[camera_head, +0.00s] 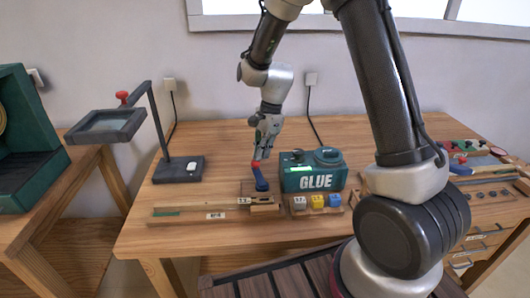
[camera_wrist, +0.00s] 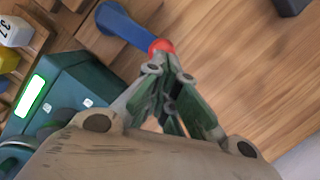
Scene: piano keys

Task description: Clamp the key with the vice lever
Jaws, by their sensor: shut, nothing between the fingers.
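The vice lever (camera_head: 261,180) is a blue handle with a red ball on its top end. In the head view it stands steeply upright above the vice on the wooden table. The blue lever (camera_wrist: 124,25) also shows in the wrist view, its red ball right at my fingertips. My gripper (camera_head: 262,157) is shut and empty, its tips touching or just beside the red ball; I cannot tell which. It also shows in the wrist view (camera_wrist: 168,75). A pale key (camera_head: 257,200) lies at the vice beside the lever's base; its details are too small to tell.
The green GLUE machine (camera_head: 314,180) stands just right of the lever. Several coloured blocks (camera_head: 317,201) sit in front of it. A wooden strip (camera_head: 180,212) lies at the front left. A magnifier lamp base (camera_head: 179,169) stands left. The table behind is mostly clear.

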